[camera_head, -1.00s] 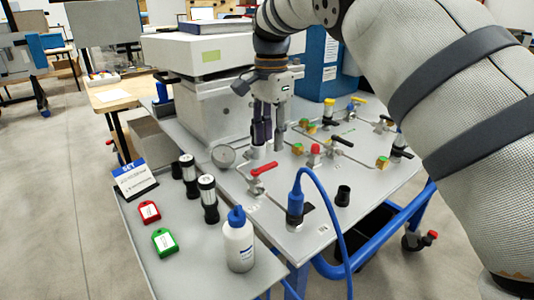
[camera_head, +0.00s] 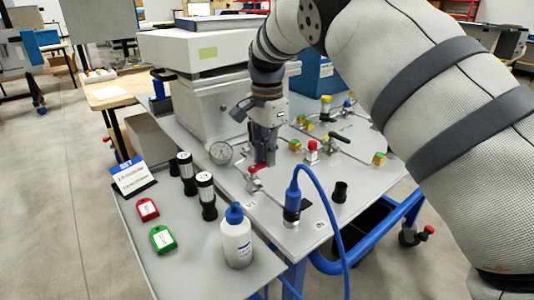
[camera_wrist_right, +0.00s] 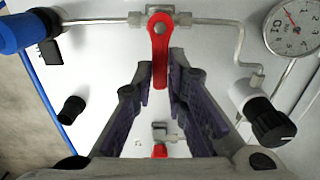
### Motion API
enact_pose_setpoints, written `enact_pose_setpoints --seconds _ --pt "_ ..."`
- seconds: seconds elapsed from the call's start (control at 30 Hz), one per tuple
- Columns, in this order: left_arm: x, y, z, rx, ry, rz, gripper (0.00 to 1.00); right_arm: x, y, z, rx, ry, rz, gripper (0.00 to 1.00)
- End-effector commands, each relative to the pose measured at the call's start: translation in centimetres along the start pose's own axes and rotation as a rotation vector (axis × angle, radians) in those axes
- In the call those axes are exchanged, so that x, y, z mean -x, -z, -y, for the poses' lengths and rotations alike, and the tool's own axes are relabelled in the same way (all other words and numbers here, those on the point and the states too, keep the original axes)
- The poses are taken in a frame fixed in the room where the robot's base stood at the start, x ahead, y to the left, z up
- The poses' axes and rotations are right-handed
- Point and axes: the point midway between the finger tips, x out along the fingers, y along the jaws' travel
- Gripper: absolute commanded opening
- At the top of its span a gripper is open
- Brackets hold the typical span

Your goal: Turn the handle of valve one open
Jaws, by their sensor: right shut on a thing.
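The red valve handle (camera_head: 255,168) sits on a pipe fitting near the front left of the grey panel, beside the pressure gauge (camera_head: 221,153). In the right wrist view the red handle (camera_wrist_right: 160,52) points from its pivot on the pipe down between the fingers. My right gripper (camera_head: 265,162) reaches down from above and is shut on the handle; its fingers hide part of it in the head view. The gauge also shows in the wrist view (camera_wrist_right: 292,27). I cannot read the valve's label. My left gripper is not in view.
A blue plug (camera_head: 293,200) with a blue hose stands right of the valve. Behind are a black-handled valve (camera_head: 339,138) and small fittings. A white bottle (camera_head: 236,240), black-and-white cylinders (camera_head: 206,196), red tag (camera_head: 148,209), green tag (camera_head: 163,239) and sign (camera_head: 132,176) stand front left.

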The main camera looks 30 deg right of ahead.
Motion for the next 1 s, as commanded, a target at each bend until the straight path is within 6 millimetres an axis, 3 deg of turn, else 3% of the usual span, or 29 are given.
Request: enact_pose_setpoints --seconds 0.37,1.0 --pt "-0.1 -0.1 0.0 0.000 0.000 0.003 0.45 -0.1 0.0 0.7 0.159 0.000 0.000 0.00" --pt "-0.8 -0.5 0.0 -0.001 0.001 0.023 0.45 -0.1 -1.1 2.8 0.759 -0.001 0.001 0.00"
